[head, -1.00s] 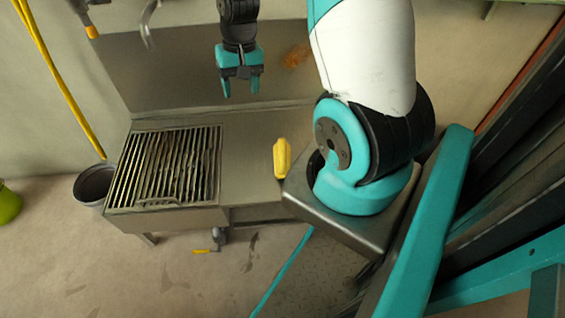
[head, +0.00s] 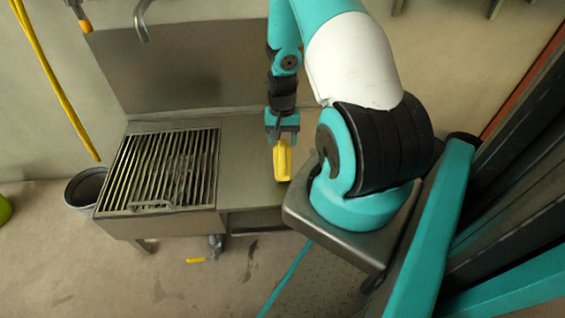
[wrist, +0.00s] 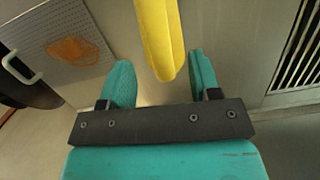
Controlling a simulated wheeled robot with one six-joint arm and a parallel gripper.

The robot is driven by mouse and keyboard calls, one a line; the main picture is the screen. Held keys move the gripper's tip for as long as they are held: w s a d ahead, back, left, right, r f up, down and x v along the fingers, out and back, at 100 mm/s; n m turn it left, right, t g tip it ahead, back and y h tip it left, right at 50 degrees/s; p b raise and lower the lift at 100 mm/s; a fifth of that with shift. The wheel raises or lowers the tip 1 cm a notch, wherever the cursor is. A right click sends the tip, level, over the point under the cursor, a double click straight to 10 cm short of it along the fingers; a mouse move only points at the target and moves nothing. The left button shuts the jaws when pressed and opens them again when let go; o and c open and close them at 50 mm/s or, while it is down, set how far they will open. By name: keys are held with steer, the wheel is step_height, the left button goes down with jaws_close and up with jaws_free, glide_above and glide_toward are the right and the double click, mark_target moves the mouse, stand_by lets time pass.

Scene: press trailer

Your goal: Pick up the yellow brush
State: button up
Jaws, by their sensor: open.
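The yellow brush (head: 283,160) is on the steel counter (head: 245,160), right of the grate. In the head view my gripper (head: 282,140) is right at the brush's far end, with its fingers partly hidden. In the wrist view the yellow brush (wrist: 160,35) runs in from the top edge, and its near end lies between the two teal fingers of my gripper (wrist: 160,72). The fingers are open, with a gap on either side of the brush. Its far end is cut off in the wrist view.
A slatted metal grate (head: 165,168) fills the left of the counter. A grey bucket (head: 86,186) stands on the floor at left. A yellow hose (head: 55,80) hangs on the wall. A steel backsplash (head: 180,70) rises behind the counter.

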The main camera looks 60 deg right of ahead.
mark_target(282, 148)
step_height(282, 148, down, 6)
steer(key=shift+a+r+b, duration=0.1)
steer(key=shift+r+b, duration=0.15)
steer(key=shift+b, duration=0.95)
steer(key=shift+r, duration=0.1)
steer(key=c, duration=1.1)
steer(key=shift+o, duration=0.2)
steer(key=shift+r, duration=0.1)
step_height(282, 148, up, 20)
steer(key=p, duration=0.6)
steer(key=shift+s, duration=0.1)
